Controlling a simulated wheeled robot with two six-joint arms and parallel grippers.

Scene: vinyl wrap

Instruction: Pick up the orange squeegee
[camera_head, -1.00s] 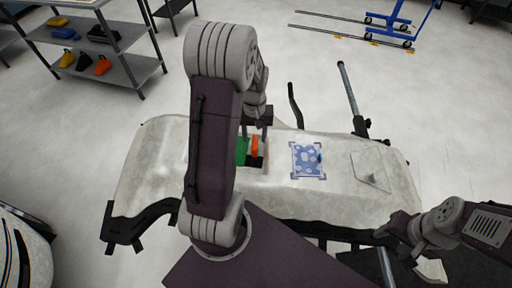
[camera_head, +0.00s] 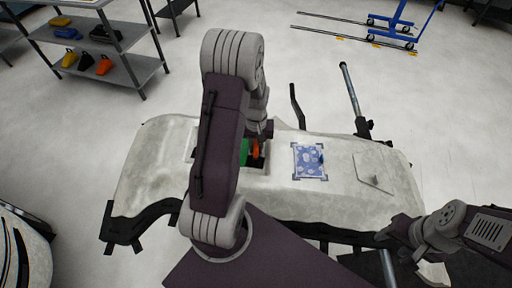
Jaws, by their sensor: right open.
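The orange squeegee (camera_head: 255,148) stands in a dark holder on the white-covered panel, beside a green squeegee (camera_head: 243,151). My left gripper (camera_head: 259,136) is directly over the orange squeegee with its fingers down at its top. My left arm hides part of this spot, and I cannot tell whether the fingers are closed on it. My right gripper (camera_head: 390,236) is open and apart from the squeegees, at the panel's front right edge.
The white-covered panel (camera_head: 150,180) fills the middle. A blue patterned sheet (camera_head: 309,170) with a small blue item lies on it, right of the holder. A grey shelf (camera_head: 130,78) with coloured items stands back left. A blue cart (camera_head: 392,35) is at the back right.

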